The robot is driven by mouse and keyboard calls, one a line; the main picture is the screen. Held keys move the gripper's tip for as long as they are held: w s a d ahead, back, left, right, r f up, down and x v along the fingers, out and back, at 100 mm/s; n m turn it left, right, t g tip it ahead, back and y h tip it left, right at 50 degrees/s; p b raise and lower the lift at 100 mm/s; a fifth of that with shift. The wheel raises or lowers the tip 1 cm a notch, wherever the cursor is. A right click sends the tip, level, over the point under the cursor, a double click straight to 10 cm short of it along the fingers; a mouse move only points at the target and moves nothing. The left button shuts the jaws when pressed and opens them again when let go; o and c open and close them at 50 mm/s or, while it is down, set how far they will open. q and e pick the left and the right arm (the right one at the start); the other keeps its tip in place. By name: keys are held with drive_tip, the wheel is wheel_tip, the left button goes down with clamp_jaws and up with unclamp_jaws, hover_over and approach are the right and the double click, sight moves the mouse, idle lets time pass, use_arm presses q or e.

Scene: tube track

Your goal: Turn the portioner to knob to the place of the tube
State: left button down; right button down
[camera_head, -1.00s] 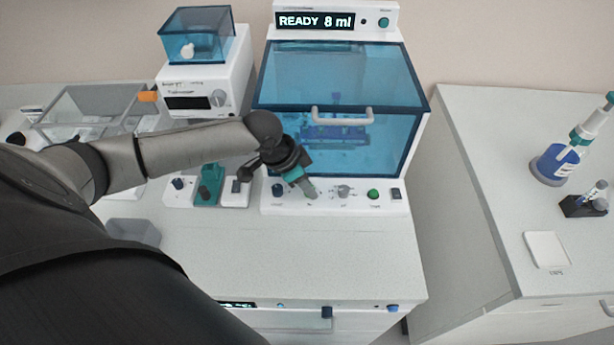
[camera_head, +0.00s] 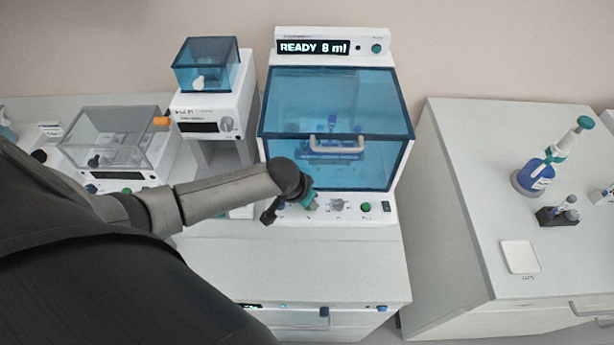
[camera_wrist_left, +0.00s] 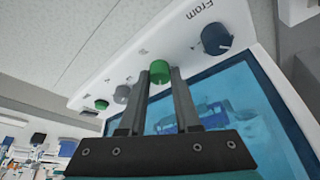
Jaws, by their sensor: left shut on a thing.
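The portioner (camera_head: 398,158) is a white machine with a blue see-through hood and a display (camera_head: 313,47) reading "READY 8 ml". Its front panel carries a row of controls. My left gripper (camera_head: 312,204) is at the second control from the left. In the left wrist view its two fingers are shut on a green knob (camera_wrist_left: 160,73), one on each side. The dark blue "From" knob (camera_wrist_left: 217,39) is beside it, and a grey knob (camera_wrist_left: 122,94) is on its other side. The green knob's pointer and label are not readable. My right gripper is not in view.
Blue tube racks (camera_head: 335,148) stand under the closed hood, which has a light handle (camera_head: 337,140). A green button (camera_head: 366,207) and a dark switch (camera_head: 387,206) are at the panel's right. The front counter is clear.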

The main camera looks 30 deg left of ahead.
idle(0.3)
use_arm(q)
drive_tip(key=c, duration=0.6)
unclamp_jaws()
drive_tip(key=p+v, duration=0.2)
drive_tip(key=v, duration=1.3)
drive_tip(key=shift+s+d+r, duration=0.1)
